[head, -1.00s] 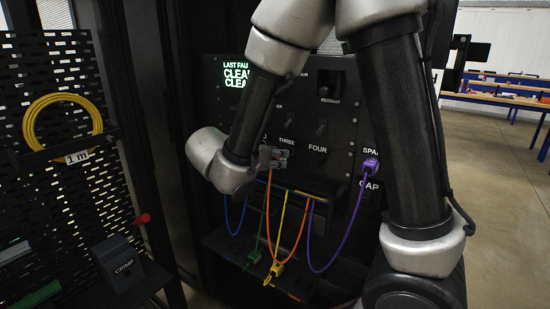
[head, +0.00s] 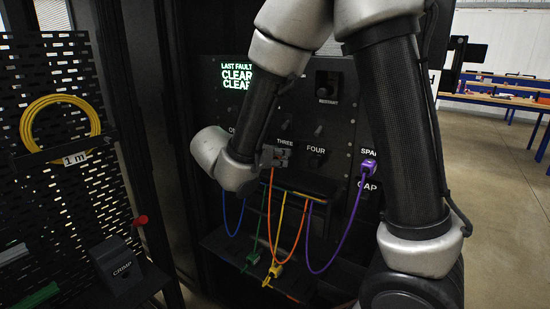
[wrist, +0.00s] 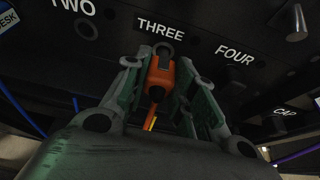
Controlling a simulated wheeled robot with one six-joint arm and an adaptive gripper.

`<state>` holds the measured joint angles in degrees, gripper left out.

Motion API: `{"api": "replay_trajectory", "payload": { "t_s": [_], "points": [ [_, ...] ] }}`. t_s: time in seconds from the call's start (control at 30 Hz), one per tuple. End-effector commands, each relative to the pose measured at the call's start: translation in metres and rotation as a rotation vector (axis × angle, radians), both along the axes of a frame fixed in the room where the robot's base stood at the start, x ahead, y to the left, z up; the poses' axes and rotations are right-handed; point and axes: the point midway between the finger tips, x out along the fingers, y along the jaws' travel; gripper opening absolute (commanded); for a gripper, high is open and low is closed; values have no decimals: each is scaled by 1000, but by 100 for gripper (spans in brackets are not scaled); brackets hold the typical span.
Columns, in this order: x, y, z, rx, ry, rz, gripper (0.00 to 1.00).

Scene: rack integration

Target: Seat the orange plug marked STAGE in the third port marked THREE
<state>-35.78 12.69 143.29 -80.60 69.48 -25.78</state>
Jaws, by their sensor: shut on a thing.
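In the wrist view, the orange plug (wrist: 160,76) sits between the two fingers of my gripper (wrist: 160,84), which is shut on it. Its front end points at the black panel, right below the label THREE (wrist: 160,30). A dark round ring, apparently the third port (wrist: 163,48), shows just past the plug's front; I cannot tell whether the plug has entered it. The STAGE marking is not readable. In the head view, my gripper (head: 274,156) is at the panel below THREE, with the orange cable (head: 269,205) hanging down from it.
A purple plug (head: 368,167) sits under the SPARE label to the right. A green plug (head: 252,258) and a yellow plug (head: 275,270) hang low on their cables near a lower shelf. The panel's screen (head: 237,77) reads LAST FAULT, CLEAR. A yellow cable coil (head: 60,100) hangs left.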

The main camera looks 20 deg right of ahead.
Motion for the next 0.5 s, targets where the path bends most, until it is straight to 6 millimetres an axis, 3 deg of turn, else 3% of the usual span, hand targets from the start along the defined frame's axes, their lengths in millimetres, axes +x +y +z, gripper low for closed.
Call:
{"api": "replay_trajectory", "payload": {
  "t_s": [0.5],
  "points": [
    [8, -11, 0, 0, 0, 0, 1]
  ]
}}
